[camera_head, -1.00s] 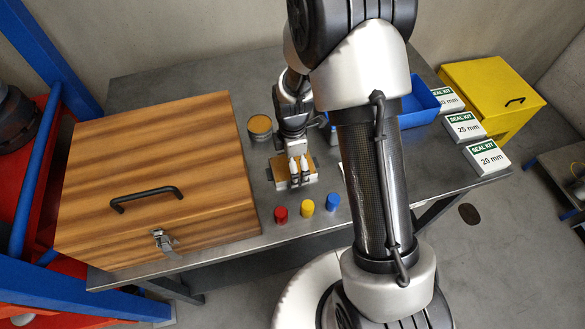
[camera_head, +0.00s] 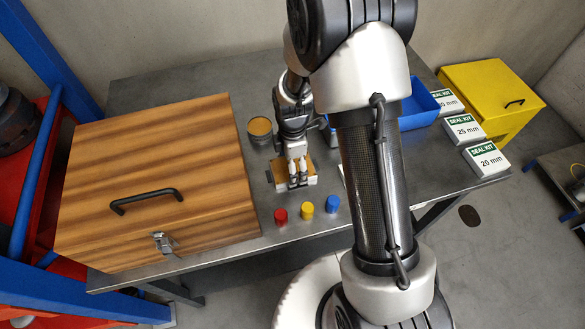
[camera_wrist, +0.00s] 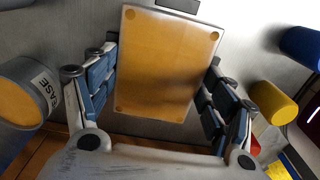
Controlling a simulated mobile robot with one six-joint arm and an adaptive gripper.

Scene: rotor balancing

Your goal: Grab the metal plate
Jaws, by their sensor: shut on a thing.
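The metal plate (camera_head: 281,167) is a small rectangular block with pale metal edges and an orange-brown top, on the grey bench right of the wooden box. In the wrist view the plate (camera_wrist: 165,65) fills the space between the fingers, with a small round mark near each corner. My gripper (camera_head: 298,173) is at the plate with its fingers down. In the wrist view my gripper (camera_wrist: 160,95) has one finger along each long side of the plate and is shut on it. The plate's underside is hidden, so I cannot tell whether it is lifted.
A wooden box (camera_head: 150,185) stands close on the left. A grease can (camera_head: 260,131) is behind the plate. Red (camera_head: 280,216), yellow (camera_head: 306,205) and blue (camera_head: 332,204) cylinders stand in front. A blue bin (camera_head: 420,108) and seal kit boxes (camera_head: 485,160) are at the right.

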